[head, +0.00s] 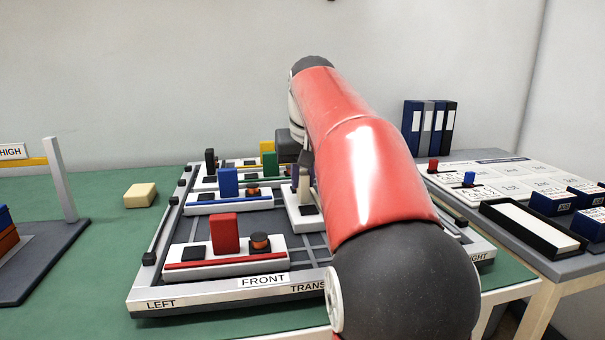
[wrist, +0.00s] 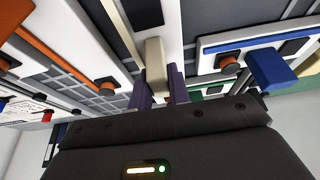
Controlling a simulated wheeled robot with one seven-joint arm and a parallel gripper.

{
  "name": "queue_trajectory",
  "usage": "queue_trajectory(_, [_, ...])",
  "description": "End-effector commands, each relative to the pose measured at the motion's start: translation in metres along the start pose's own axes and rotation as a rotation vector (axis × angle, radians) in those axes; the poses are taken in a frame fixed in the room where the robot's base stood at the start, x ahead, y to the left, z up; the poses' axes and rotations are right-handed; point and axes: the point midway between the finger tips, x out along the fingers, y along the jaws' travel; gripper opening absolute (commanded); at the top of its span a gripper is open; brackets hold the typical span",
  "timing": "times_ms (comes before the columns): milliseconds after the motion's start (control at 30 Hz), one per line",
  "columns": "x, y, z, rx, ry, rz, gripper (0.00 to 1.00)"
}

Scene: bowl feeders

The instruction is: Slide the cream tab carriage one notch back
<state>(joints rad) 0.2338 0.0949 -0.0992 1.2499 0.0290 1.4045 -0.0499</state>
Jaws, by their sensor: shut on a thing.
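The cream tab carriage (head: 293,215) is a pale block with a dark square pad, in the middle of the framed tray (head: 190,293). Its upright cream tab (head: 304,181) shows just left of my red arm. In the wrist view the cream tab (wrist: 155,55) stands between the two purple fingers of my gripper (wrist: 160,92), which is shut on it. The carriage also shows in the wrist view, with a cream stripe (wrist: 121,28). My arm hides the carriage's right side and part of the tray in the head view.
A red tab carriage (head: 224,234) sits at the front left, a blue one (head: 228,183) behind it, and green (head: 269,165) and yellow (head: 267,148) tabs farther back. An orange-topped knob (head: 260,241) stands beside the red tab. Grid floor is bare around the cream carriage.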

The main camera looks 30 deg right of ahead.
Motion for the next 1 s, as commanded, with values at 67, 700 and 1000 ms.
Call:
queue_trajectory(67, [-0.001,0.000,0.000,0.000,0.002,0.000,0.00])
queue_trajectory(700, [-0.001,0.000,0.000,0.000,0.000,0.000,0.40])
queue_trajectory(1000, [-0.042,0.000,-0.001,0.000,0.003,0.000,0.40])
